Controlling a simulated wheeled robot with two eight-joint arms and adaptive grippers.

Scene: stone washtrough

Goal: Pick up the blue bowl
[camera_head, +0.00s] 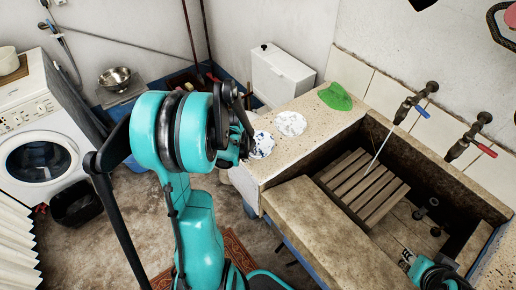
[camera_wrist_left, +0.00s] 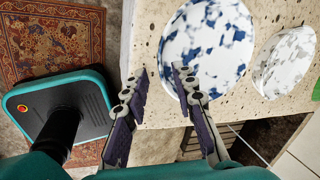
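The blue bowl, white with blue blotches, is on the near left end of the stone ledge (camera_head: 264,146). My left gripper (camera_head: 246,143) is beside it and hides part of its left side. In the left wrist view the bowl (camera_wrist_left: 212,42) is large at the top. There my left gripper (camera_wrist_left: 160,78) is open and empty. One fingertip overlaps the bowl's left rim and the other is outside it, over the ledge. I cannot tell whether they touch it. Part of my right arm (camera_head: 440,276) shows at the bottom right; its fingers are not clear.
A white bowl with grey blotches (camera_head: 290,123) stands close beside the blue one. A green leaf-shaped dish (camera_head: 335,97) is farther along the ledge. The trough (camera_head: 423,160) has a wooden slatted board (camera_head: 362,187) and two taps above it.

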